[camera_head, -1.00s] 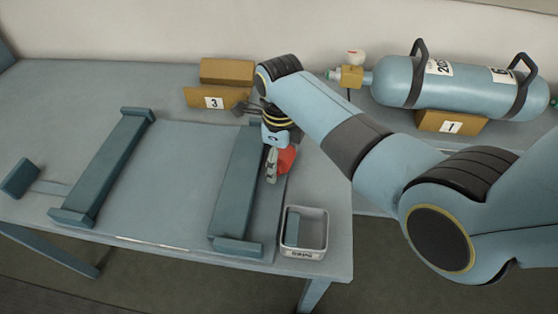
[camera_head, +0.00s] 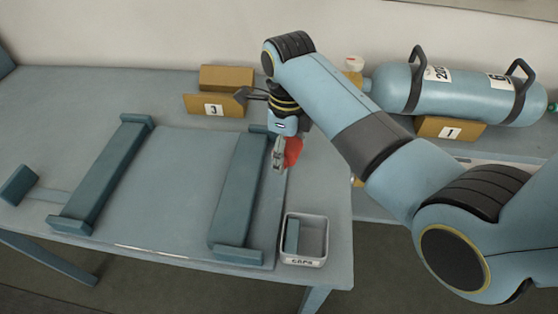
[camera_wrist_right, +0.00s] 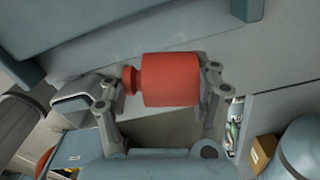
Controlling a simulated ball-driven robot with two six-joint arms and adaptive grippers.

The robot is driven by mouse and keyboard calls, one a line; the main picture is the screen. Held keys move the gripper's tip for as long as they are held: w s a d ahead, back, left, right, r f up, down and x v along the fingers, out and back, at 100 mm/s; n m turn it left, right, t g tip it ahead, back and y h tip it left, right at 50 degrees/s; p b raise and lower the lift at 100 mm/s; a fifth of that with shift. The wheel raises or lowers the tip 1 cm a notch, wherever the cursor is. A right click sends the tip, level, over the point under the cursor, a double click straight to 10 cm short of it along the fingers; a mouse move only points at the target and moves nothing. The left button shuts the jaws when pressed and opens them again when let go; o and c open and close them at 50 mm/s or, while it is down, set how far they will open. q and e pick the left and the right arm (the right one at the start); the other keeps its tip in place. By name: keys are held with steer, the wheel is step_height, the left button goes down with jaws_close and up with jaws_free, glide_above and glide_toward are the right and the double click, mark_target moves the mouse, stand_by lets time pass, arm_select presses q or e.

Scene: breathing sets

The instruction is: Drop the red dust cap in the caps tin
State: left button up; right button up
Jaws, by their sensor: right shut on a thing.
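The red dust cap (camera_head: 292,151) is held between the fingers of my right gripper (camera_head: 281,160), above the right part of the table. In the right wrist view the cap (camera_wrist_right: 170,80) fills the gap between both fingers (camera_wrist_right: 160,88). The caps tin (camera_head: 304,262), a small pale open box with lettering on its front, stands at the table's front right corner. It holds a blue-grey piece at its left side. The cap is above and behind the tin, apart from it. The left gripper is not in view.
A blue-grey cradle with two raised rails (camera_head: 240,200) lies left of the tin. A tan block marked 3 (camera_head: 218,105) stands at the back. A blue cylinder (camera_head: 450,95) with black handles rests on a tan block marked 1 (camera_head: 450,128) at right.

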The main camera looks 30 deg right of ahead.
steer(key=s+d+r, duration=0.6)
steer(key=d, duration=0.2)
steer(key=shift+d, duration=0.3)
